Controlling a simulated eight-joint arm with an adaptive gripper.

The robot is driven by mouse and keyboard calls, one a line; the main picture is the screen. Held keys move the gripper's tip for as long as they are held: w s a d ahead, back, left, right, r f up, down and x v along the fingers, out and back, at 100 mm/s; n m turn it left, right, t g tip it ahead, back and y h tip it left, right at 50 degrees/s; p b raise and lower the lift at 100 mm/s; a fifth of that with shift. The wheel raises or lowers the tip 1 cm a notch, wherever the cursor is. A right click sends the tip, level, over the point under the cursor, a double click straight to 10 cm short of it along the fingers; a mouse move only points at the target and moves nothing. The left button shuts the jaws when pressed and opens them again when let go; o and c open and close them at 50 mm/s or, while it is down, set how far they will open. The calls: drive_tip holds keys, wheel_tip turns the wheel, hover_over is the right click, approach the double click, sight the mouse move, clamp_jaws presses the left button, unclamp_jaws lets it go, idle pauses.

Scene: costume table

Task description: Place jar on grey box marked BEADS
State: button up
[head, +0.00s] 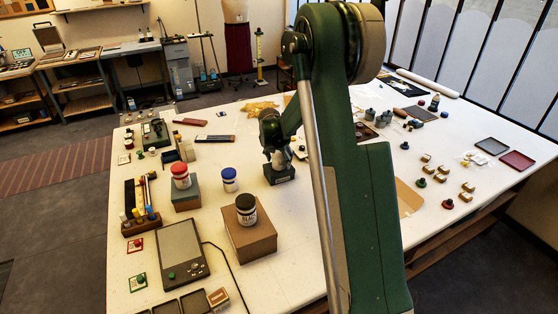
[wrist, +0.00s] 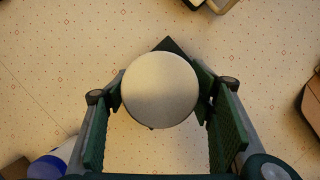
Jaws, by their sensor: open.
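My gripper (wrist: 160,125) is open, its fingers on either side of a round, pale lid-like top (wrist: 160,90). No gap or contact can be made out for certain. A dark green, angular base shows below this top; in the head view, a dark block (head: 283,177) with a small pale label stands under my gripper. A red-lidded jar (head: 181,177) stands on a grey-green box (head: 185,198). A blue-lidded jar (head: 230,180) stands on the table beside it. A black-lidded jar (head: 246,211) stands on a brown box (head: 250,240). I cannot read BEADS on any box.
A grey flat device (head: 181,249) with a cable lies at the front left. A holder with brushes (head: 141,222) stands left of the boxes. Small pieces and trays (head: 517,160) lie at the right. My arm hides the middle of the white table (head: 300,240).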

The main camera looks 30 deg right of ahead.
drive_tip(key=shift+r, duration=0.15)
drive_tip(key=v, duration=1.2)
idle(0.3)
idle(0.6)
